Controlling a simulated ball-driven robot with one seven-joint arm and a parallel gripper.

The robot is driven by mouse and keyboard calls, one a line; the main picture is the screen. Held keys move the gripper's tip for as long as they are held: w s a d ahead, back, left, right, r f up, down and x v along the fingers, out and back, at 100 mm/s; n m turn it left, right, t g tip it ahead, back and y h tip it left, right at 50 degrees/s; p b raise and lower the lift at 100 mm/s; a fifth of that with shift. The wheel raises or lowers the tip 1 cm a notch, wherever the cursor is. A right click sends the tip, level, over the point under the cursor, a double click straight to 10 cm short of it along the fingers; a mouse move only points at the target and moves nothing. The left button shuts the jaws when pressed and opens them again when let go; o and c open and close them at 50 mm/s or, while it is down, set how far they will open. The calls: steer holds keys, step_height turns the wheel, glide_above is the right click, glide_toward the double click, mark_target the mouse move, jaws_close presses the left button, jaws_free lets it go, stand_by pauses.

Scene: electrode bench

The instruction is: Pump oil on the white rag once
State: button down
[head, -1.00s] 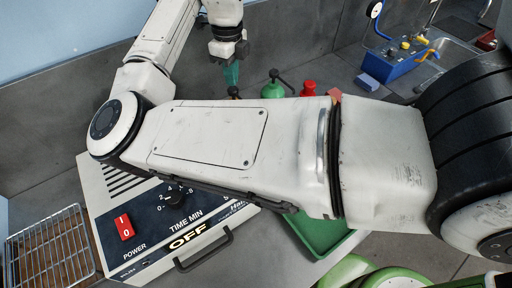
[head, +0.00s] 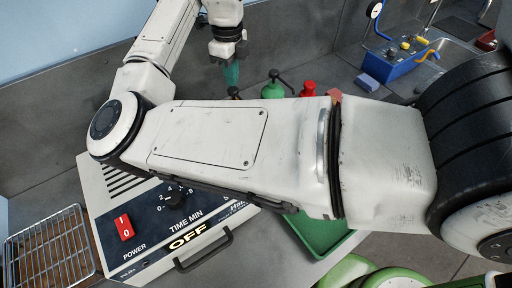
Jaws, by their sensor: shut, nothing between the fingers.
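My gripper (head: 232,75) is at the upper middle, pointing down, with teal fingers that are shut and empty. Its tips are just above a black pump spout or handle (head: 234,92), whose body is hidden behind my forearm; I cannot tell whether they touch. A green bottle (head: 272,90) with a black pump top (head: 275,74) stands to the right of the gripper, apart from it. Its lower part is hidden by my arm. I see no white rag; my arm covers much of the bench.
A red bottle (head: 308,90) stands right of the green one. A green tray (head: 322,236) lies below my arm. A control box (head: 170,225) reading OFF and a wire rack (head: 50,250) are at lower left. A blue unit with taps (head: 395,66) and a blue block (head: 367,82) are at upper right.

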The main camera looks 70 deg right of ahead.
mark_target(232, 89)
steer(key=shift+f, duration=0.2)
stand_by(0.5)
steer(key=shift+f+b, duration=0.8)
steer(key=shift+f, duration=0.55)
steer(key=shift+r, duration=0.15)
steer(key=shift+r+p, duration=1.2)
steer(key=shift+r, duration=0.15)
step_height(232, 89, up, 6)
steer(key=p, duration=0.4)
steer(key=shift+p, duration=0.3)
